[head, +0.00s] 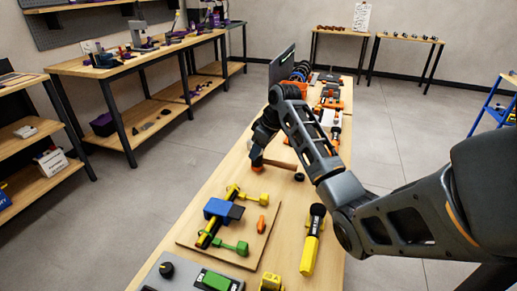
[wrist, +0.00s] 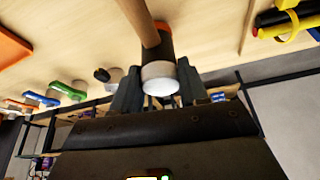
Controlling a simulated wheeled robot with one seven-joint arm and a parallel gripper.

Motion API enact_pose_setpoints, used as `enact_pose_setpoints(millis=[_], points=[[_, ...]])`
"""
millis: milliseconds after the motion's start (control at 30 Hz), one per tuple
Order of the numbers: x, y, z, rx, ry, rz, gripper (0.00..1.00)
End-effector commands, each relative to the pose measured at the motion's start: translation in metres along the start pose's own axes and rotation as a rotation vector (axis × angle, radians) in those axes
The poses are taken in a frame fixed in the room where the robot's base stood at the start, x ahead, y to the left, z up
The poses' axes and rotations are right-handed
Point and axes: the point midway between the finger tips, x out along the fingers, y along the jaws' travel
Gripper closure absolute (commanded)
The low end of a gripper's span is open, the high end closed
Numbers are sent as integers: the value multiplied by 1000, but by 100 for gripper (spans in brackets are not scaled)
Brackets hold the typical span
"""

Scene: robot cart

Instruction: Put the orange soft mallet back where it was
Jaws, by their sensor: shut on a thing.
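My gripper (wrist: 158,90) is shut on the mallet's head. In the head view my gripper (head: 257,150) is partly hidden behind my arm. I cannot tell whether the mallet touches the bench.
Nearer on the bench (head: 190,218) is a wooden board (head: 184,240) with a blue, yellow and black tool (head: 222,209). Several orange and dark items crowd the far end.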

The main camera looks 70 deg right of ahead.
Motion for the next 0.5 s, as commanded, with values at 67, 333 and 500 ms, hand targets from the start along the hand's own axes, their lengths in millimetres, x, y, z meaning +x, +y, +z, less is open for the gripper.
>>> enact_pose_setpoints(millis=[67,333,500], points=[[2,0,1,-1,1,1,100],[3,0,1,-1,2,2,100],[5,0,2,-1,1,1,48]])
